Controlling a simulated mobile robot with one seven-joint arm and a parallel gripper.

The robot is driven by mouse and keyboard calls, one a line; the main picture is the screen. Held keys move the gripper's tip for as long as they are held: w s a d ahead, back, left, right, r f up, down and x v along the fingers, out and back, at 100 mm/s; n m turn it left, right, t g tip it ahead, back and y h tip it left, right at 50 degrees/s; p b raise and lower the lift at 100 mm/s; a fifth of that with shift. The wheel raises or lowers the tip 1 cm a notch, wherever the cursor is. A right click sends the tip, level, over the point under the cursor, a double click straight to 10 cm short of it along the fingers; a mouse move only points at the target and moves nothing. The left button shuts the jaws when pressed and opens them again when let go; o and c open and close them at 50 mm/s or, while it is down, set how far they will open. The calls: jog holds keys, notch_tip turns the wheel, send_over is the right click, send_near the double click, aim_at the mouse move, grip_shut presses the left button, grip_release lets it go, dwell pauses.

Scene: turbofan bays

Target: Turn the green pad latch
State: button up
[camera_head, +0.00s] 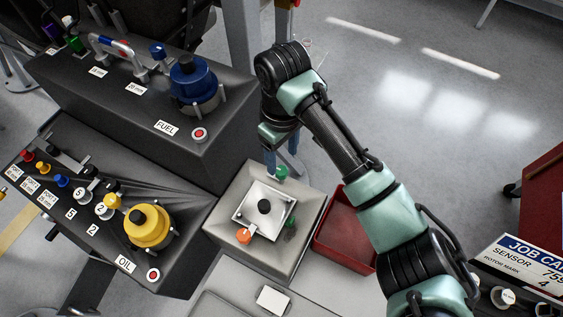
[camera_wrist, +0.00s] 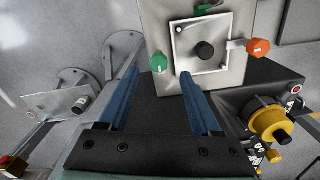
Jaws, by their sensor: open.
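A pale box has a square white plate (camera_head: 264,211) with a black knob (camera_head: 264,206) in its middle; the plate also shows in the wrist view (camera_wrist: 184,50). Two green pads sit at its edges. One green pad (camera_head: 281,172) is at the plate's far side, and in the wrist view it (camera_wrist: 158,63) appears between my fingertips. The other green pad (camera_head: 291,222) is at the right, partly cut off at the top of the wrist view (camera_wrist: 205,7). An orange pad (camera_head: 244,236) is at the near left. My gripper (camera_wrist: 158,74) is open and empty; contact cannot be told.
The black FUEL box (camera_head: 150,110) stands behind left, and the black OIL box (camera_head: 105,200) with a yellow cap (camera_head: 147,226) stands left. A red tray (camera_head: 345,229) lies close on the right. Open floor (camera_head: 430,100) lies at the back right.

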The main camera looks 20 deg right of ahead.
aim_at(282, 171)
jog(key=shift+w+f+p, duration=0.1)
jog(key=shift+f+p, duration=0.35)
jog(key=shift+f, duration=2.3)
grip_shut()
